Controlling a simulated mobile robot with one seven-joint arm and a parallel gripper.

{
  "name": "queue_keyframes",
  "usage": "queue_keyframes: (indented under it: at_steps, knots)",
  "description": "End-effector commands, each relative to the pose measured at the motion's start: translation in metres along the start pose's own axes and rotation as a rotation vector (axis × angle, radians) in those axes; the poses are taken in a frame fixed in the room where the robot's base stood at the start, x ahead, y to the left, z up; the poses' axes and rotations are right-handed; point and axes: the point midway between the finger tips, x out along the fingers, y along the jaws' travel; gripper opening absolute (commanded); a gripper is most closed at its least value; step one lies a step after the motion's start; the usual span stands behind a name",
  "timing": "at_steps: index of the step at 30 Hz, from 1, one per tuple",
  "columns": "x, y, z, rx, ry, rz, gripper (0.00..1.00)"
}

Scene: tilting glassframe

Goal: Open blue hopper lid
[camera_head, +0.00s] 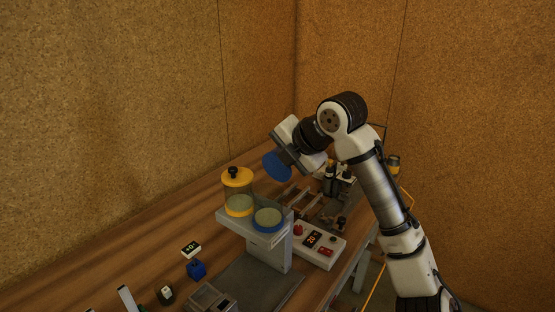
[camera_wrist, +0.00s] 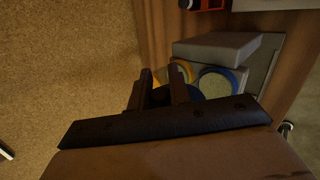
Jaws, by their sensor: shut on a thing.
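My gripper (camera_head: 288,158) is shut on the blue lid (camera_head: 275,166) and holds it tilted in the air, above and apart from the hoppers. In the wrist view the gripper's fingers (camera_wrist: 161,94) close around a dark knob, with part of the blue lid (camera_wrist: 196,93) showing behind them. The blue hopper (camera_head: 267,219) is uncovered, with a blue rim and pale contents visible inside. Its round opening also shows in the wrist view (camera_wrist: 217,84).
The yellow hopper (camera_head: 239,206) stands left of the blue one with its yellow lid (camera_head: 237,177) on. Both are on a grey stand (camera_head: 268,242). A control box (camera_head: 318,247) is to the right. A blue block (camera_head: 196,270) and small items lie at the front left. Walls enclose the table.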

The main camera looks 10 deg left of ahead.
Motion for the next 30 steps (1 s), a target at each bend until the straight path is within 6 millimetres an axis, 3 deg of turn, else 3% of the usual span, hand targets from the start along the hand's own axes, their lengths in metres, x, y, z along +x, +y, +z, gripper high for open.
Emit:
queue_keyframes:
  at_steps: [12, 13, 17, 26, 30]
  knots:
    - [0.0, 0.0, 0.002, 0.006, 0.001, 0.001, 0.0]
    - [0.0, 0.0, 0.002, 0.006, 0.001, 0.001, 0.22]
    - [0.0, 0.0, 0.001, 0.005, 0.002, 0.001, 0.39]
    - [-0.001, 0.0, 0.001, 0.004, 0.003, 0.0, 0.4]
    - [-0.011, -0.001, 0.001, 0.004, 0.001, 0.0, 0.4]
